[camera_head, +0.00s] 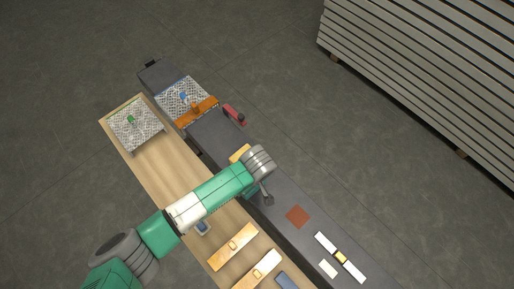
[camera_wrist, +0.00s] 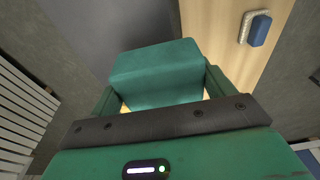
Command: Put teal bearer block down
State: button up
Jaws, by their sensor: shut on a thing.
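The teal bearer block (camera_wrist: 155,70) fills the middle of the wrist view. My gripper (camera_wrist: 158,92) is shut on it, with a green finger at each side and a dark bar in front. In the head view my gripper (camera_head: 265,192) is over the dark bench (camera_head: 282,220), near its left edge. My wrist hides most of the block there. I cannot tell from these frames whether the block touches a surface.
A red-brown square (camera_head: 298,216) and white strips (camera_head: 326,243) lie on the dark bench. A yellow piece (camera_head: 239,153) sits behind my wrist. The wooden bench (camera_head: 165,172) holds wooden pieces (camera_head: 233,246) and a blue item (camera_head: 203,228). Mesh trays (camera_head: 146,142) stand at the far end.

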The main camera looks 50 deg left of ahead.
jog(key=w+a, duration=0.2)
jog(key=w, duration=0.2)
jog(key=shift+w+a+f+b, duration=0.25)
jog(key=shift+w+a+b, duration=0.05)
jog(key=shift+a+b, duration=0.1)
jog(key=shift+w+a+f+b, duration=0.1)
jog(key=shift+f+b, duration=0.1)
jog(key=shift+f, duration=0.7)
jog(key=shift+w+a+f+b, duration=0.1)
jog(key=shift+f+b, duration=0.05)
jog(key=shift+f, duration=0.7)
jog(key=shift+d+f, duration=0.1)
jog(key=o, duration=0.9)
jog(key=r, duration=0.4)
jog(key=d+r+p, duration=0.1)
jog(key=r, duration=0.3)
jog(key=r+p, duration=0.1)
jog(key=r, duration=0.3)
jog(key=shift+d, duration=0.4)
